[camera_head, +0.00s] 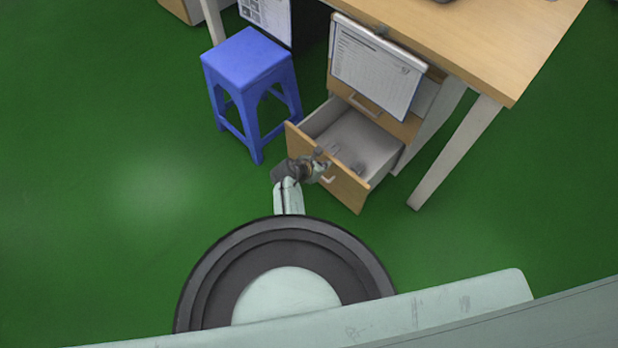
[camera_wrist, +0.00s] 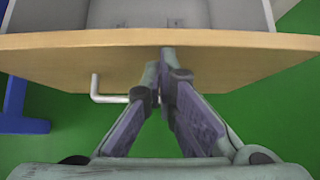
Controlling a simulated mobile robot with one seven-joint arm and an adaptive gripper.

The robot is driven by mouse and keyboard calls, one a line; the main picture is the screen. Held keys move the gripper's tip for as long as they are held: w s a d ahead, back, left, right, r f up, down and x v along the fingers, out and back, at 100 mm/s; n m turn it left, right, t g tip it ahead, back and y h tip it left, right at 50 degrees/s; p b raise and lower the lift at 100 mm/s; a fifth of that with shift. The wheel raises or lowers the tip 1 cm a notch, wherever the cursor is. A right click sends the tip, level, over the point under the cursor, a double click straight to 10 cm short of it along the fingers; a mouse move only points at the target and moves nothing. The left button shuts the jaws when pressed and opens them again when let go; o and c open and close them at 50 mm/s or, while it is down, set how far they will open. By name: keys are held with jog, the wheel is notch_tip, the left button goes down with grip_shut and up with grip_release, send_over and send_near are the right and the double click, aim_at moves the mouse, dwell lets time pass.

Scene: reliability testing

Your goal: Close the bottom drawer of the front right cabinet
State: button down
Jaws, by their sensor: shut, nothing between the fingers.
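The bottom drawer (camera_head: 348,187) of the wooden cabinet under the desk is pulled out, with its grey inside showing. Its front panel is light wood with a pale bar handle (camera_head: 328,179). In the wrist view the drawer front (camera_wrist: 230,60) spans the upper part, and the handle (camera_wrist: 97,90) sits left of the fingers. My gripper (camera_head: 322,163) is at the drawer front, near its top edge. In the wrist view my gripper (camera_wrist: 165,70) has its fingertips together and empty, overlapping the panel right of the handle. Whether they touch the panel I cannot tell.
A blue stool (camera_head: 247,62) stands left of the cabinet, close to the open drawer. A desk leg (camera_head: 455,150) stands to the right. A sheet of printed paper (camera_head: 376,68) hangs over the upper cabinet front. Green floor (camera_head: 110,130) is clear to the left.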

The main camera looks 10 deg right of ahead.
jog(key=w+d+b, duration=0.4)
jog(key=w+d, duration=0.3)
jog(key=d, duration=0.2)
jog(key=w+d+b, duration=0.4)
jog(key=w+d, duration=0.3)
jog(key=d, duration=0.3)
jog(key=shift+d+b, duration=0.2)
jog(key=shift+b, duration=0.1)
jog(key=shift+w+r, duration=0.15)
